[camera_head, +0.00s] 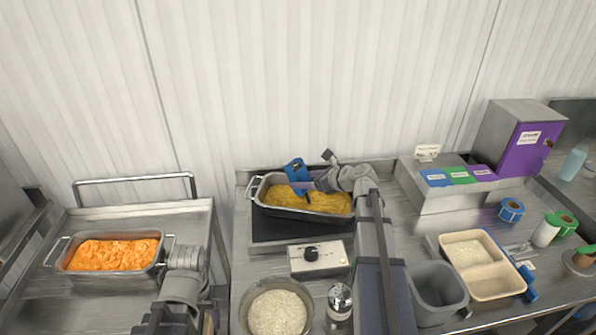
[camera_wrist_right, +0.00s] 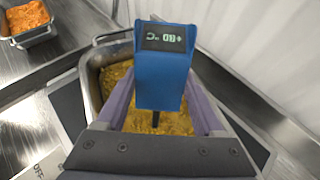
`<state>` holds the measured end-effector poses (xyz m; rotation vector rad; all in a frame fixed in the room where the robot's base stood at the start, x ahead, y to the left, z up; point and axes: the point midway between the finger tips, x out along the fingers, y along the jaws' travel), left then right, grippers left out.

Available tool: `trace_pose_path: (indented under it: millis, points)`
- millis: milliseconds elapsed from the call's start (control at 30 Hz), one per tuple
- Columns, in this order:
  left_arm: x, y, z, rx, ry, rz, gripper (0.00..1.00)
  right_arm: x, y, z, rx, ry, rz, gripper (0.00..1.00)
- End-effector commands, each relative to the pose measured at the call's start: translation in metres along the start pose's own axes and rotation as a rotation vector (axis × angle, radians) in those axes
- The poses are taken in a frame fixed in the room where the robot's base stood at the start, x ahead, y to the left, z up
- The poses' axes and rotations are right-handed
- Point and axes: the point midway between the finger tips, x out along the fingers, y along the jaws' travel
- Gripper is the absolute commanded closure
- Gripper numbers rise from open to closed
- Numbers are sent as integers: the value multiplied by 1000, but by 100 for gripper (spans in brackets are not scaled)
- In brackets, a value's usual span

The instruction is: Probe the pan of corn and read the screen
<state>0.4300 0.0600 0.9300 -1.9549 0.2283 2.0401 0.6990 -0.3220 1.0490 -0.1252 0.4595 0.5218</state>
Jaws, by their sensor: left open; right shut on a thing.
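The steel pan of corn (camera_head: 262,190) sits on a dark hot plate near the back wall, filled with yellow corn (camera_head: 325,201). My right gripper (camera_head: 312,186) is over the pan, shut on a blue thermometer (camera_head: 294,170). In the right wrist view the blue thermometer (camera_wrist_right: 161,80) stands between the fingers, its dark stem pointing down into the corn (camera_wrist_right: 182,122). Its screen (camera_wrist_right: 164,38) is lit and appears upside down, with small digits and a C; I cannot read them surely. My left gripper (camera_head: 165,318) is open and empty, low at the left.
A pan of orange food (camera_head: 112,254) stands on the left table. A control box with a knob (camera_head: 318,257), a bowl of rice (camera_head: 278,309), a clear-topped bottle (camera_head: 339,300) and a grey bin (camera_head: 437,290) stand in front. A beige tray (camera_head: 497,283) is at right.

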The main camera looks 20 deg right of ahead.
Motion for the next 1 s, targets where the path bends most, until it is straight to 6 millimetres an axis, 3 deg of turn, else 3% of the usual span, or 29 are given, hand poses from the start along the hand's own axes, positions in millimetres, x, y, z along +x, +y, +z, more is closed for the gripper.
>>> trace_pose_path:
  millis: [567, 1000]
  points:
    - [-1, 0, 0, 0, 0, 0, 19, -1, 0, 1, 0, 0, 0, 86]
    - [-39, -4, 2, 0, 0, 0, 19, -18, 0, 35, 0, 0, 0, 86]
